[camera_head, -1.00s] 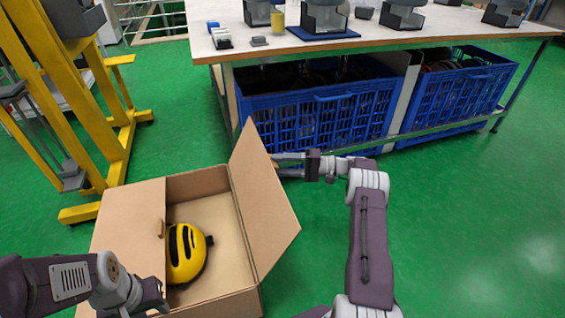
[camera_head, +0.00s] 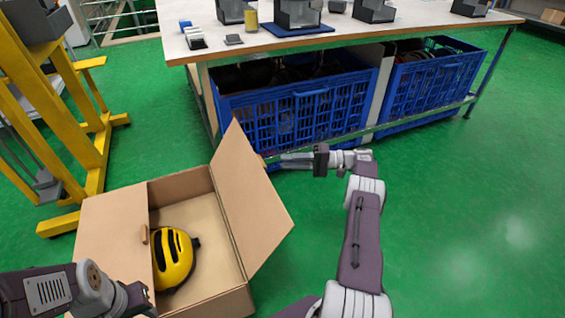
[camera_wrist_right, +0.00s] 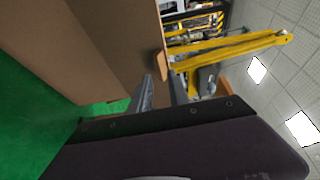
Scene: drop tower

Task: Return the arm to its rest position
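My right arm (camera_head: 361,230) stretches forward on the right side of the head view. Its gripper (camera_head: 270,161) points left at the outer side of the box's raised right flap (camera_head: 245,185). In the right wrist view the two fingers (camera_wrist_right: 162,85) stand apart with nothing between them. A small tan tab (camera_wrist_right: 164,65) on the flap shows just beyond the fingertips. My left gripper (camera_head: 137,299) is at the lower left, by the box's left flap; its fingers are not clear.
The open cardboard box (camera_head: 215,302) on the green floor holds a yellow helmet (camera_head: 174,260). A worktable (camera_head: 350,35) with blue crates (camera_head: 300,113) under it stands beyond. A yellow stand (camera_head: 88,150) is at the left. The floor at the right is clear.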

